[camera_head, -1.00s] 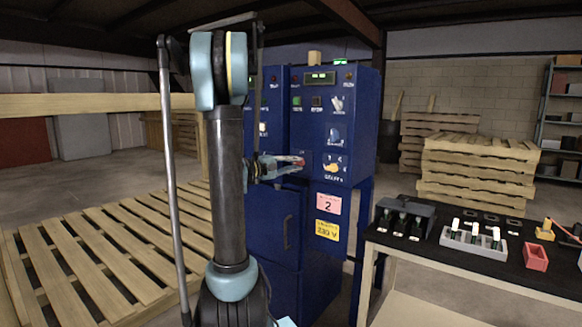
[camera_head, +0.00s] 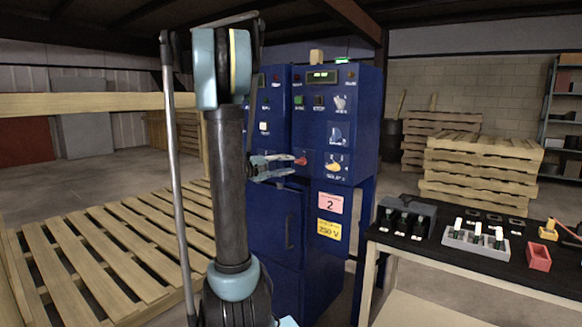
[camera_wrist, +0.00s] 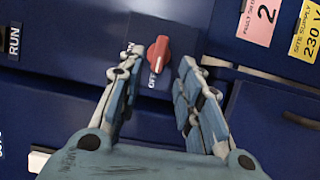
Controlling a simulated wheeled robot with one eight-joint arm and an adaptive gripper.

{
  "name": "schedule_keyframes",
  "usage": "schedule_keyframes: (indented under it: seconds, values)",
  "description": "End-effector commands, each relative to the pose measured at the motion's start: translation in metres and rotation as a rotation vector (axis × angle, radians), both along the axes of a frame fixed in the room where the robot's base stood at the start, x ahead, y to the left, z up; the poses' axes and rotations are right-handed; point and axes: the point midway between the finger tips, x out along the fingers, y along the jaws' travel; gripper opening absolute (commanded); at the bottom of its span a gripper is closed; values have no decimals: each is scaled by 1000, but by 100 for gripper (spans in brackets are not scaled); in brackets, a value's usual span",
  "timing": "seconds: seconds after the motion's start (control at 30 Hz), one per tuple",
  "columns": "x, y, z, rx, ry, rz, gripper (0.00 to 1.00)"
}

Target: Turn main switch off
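The main switch is a red rotary knob (camera_wrist: 158,53) on a dark square plate of the blue cabinet; it also shows in the head view (camera_head: 301,161). In the wrist view its long handle lies nearly upright in the picture, its lower end near the OFF lettering (camera_wrist: 153,80). A second label left of it is partly hidden by a finger. My gripper (camera_wrist: 160,60) is open, with one finger on each side of the knob and visible gaps to both. In the head view my gripper (camera_head: 293,165) is just left of the knob.
The blue cabinet (camera_head: 340,130) carries other buttons, knobs and a display above the switch. A pink label (camera_head: 330,204) and a yellow label (camera_head: 329,230) are below. A black-topped table (camera_head: 450,255) with parts stands right; a wooden pallet (camera_head: 110,250) lies left.

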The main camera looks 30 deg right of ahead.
Motion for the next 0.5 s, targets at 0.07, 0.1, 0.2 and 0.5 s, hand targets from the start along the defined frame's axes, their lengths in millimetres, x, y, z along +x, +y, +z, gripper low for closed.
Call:
schedule_keyframes:
  seconds: [0.07, 0.1, 0.2, 0.5]
  values:
    - [1, 13, 0, 0, 0, 4, 32]
    - [1, 20, 0, 0, 0, 4, 32]
    - [2, 34, -1, 0, 0, 4, 32]
    - [1, 67, -1, 1, 1, 2, 32]
